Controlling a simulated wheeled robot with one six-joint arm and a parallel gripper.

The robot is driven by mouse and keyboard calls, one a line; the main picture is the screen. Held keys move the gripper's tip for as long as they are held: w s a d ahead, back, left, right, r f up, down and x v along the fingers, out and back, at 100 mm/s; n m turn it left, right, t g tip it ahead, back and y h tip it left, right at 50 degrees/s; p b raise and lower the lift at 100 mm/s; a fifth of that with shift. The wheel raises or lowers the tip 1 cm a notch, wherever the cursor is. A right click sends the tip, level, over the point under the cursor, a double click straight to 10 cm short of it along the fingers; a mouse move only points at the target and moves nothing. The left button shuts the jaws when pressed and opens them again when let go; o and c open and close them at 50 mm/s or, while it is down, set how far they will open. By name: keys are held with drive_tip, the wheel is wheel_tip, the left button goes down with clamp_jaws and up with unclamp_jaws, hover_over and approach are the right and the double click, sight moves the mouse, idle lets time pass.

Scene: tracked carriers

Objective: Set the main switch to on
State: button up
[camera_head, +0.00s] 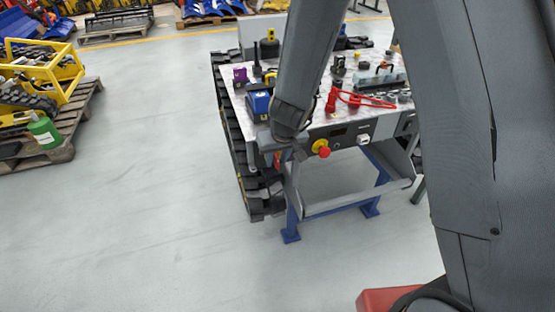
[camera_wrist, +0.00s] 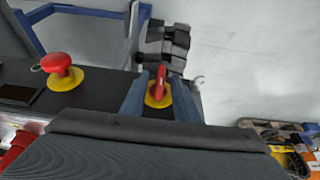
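The main switch (camera_wrist: 160,86) shows in the wrist view as a red handle on a yellow round plate, on the dark front panel. Its handle runs nearly up and down in that picture. My gripper (camera_wrist: 160,104) is open, with one grey-blue finger on each side of the switch. Gaps show between the fingers and the handle, so it is not gripped. In the head view my gripper (camera_head: 284,153) is at the panel's left end and mostly hides the switch. Whether the fingertips touch the panel, I cannot tell.
A red mushroom button on a yellow disc (camera_wrist: 62,75) sits beside the switch; it also shows in the head view (camera_head: 322,148). A bench top (camera_head: 318,124) carries tools and a red cable (camera_head: 365,101). A black track (camera_head: 240,165) stands at left.

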clamp_jaws()
drive_tip(key=b, duration=0.4)
drive_tip(key=y+b, duration=0.1)
drive_tip(key=b, duration=0.3)
drive_tip(key=shift+w+d+f, duration=0.15)
drive_tip(key=shift+f, duration=0.1)
drive_tip(key=y+b, duration=0.1)
drive_tip(key=b, duration=0.8)
drive_tip(key=shift+d+m+g+y, duration=0.15)
drive_tip(key=shift+m+g+y, duration=0.15)
drive_tip(key=shift+y, duration=0.1)
drive_tip(key=y+b, duration=0.2)
drive_tip(key=b, duration=0.5)
drive_tip(key=shift+d, duration=0.15)
drive_tip(key=m+y+b, duration=0.1)
drive_tip(key=y+b, duration=0.2)
drive_tip(key=m+g+y+b, duration=0.1)
drive_tip(key=y+b, duration=0.1)
drive_tip(key=b, duration=0.2)
drive_tip(key=f+y+b, duration=0.1)
drive_tip(key=y+b, duration=0.2)
drive_tip(key=shift+w+d+m+g+y, duration=0.1)
drive_tip(key=shift+d+m+g+y, duration=0.2)
drive_tip(key=shift+d+m+g, duration=0.1)
drive_tip(key=shift+r, duration=0.1)
